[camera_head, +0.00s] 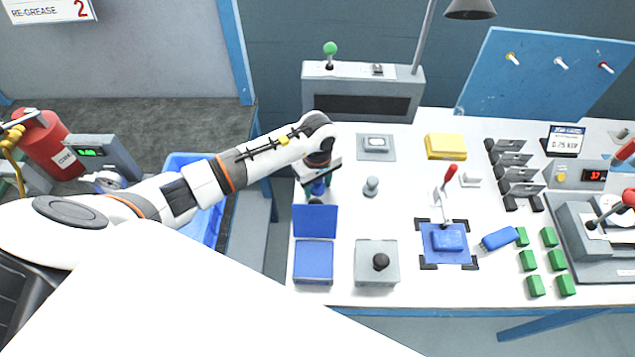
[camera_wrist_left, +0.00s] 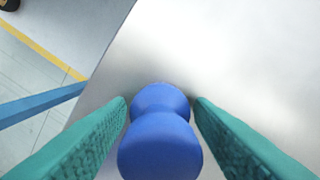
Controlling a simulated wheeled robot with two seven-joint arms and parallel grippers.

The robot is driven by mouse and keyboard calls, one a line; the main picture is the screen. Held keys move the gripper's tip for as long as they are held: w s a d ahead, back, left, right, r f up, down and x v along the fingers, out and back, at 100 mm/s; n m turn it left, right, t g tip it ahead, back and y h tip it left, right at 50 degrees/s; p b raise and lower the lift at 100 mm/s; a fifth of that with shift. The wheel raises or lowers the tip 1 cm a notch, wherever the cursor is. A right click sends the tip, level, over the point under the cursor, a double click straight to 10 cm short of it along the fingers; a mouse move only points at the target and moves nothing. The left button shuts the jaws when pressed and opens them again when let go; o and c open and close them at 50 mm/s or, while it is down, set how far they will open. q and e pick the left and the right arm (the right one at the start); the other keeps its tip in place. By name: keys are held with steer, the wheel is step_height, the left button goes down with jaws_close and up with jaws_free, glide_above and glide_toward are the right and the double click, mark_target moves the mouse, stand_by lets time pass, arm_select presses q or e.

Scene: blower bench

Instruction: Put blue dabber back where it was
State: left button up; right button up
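The blue dabber (camera_wrist_left: 160,146) has a rounded knob and a narrow neck. It sits between the teal fingers of my left gripper (camera_wrist_left: 160,106), which close in on it from both sides. In the head view the dabber (camera_head: 318,188) shows under the left gripper (camera_head: 320,178), at the table's left edge behind the open blue pad box (camera_head: 314,262). The arm partly covers it. I cannot tell whether its base touches the table. My right gripper is not in view.
A grey dabber-like knob (camera_head: 371,187) stands to the right on the white table (camera_head: 400,215). Nearby are a grey block with a black knob (camera_head: 377,262), a grey tray (camera_head: 376,147), a yellow box (camera_head: 445,147) and a blue fixture (camera_head: 446,242). A grey console (camera_head: 362,92) stands behind.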

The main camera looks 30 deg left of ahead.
arm_select(q)
steer(key=shift+o, duration=0.5)
steer(key=shift+r, duration=0.1)
steer(key=shift+r, duration=0.2)
step_height(320, 180, up, 11)
steer(key=shift+f+b, duration=0.15)
steer(key=shift+b, duration=0.65)
steer(key=shift+r, duration=0.55)
